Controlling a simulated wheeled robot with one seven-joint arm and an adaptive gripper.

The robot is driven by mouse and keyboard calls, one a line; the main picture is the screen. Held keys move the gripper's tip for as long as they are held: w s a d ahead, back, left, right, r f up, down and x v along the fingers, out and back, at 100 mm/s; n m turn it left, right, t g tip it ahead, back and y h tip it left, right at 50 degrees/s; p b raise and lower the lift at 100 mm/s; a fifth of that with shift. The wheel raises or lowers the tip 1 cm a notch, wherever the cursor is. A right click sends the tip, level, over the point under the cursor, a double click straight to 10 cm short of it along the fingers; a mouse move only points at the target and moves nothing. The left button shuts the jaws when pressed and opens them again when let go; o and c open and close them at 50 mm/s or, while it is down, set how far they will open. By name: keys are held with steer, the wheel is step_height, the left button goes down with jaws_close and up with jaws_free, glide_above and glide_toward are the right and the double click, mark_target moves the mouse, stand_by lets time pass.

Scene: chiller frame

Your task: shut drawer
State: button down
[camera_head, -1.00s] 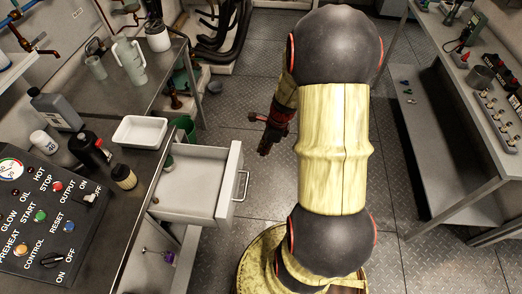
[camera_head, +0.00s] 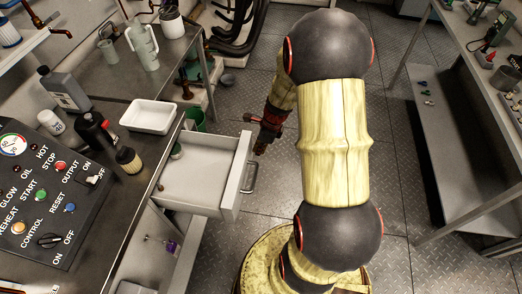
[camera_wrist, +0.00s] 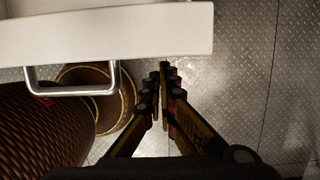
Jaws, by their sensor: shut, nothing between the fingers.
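The drawer (camera_head: 195,185) is pulled open from the bench on the left, its grey tray visible with small items near its back end. Its front panel (camera_head: 238,178) has a metal bar handle (camera_head: 251,177). In the wrist view the pale front panel (camera_wrist: 110,35) spans the top left and the handle (camera_wrist: 73,92) hangs off its lower edge. My gripper (camera_wrist: 162,72) is shut and empty. Its tips are just in front of the panel, right of the handle; contact is not clear. In the head view my gripper (camera_head: 260,150) is beside the panel's far end.
The bench holds a white tray (camera_head: 150,117), bottles, a grey jug (camera_head: 143,46) and a control panel (camera_head: 40,190). A green bin (camera_head: 194,118) stands behind the drawer. A second bench (camera_head: 455,140) is at the right. The metal floor between is largely clear.

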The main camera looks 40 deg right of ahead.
steer(key=p, duration=1.7)
glide_above(195, 150)
steer(key=shift+s, duration=0.1)
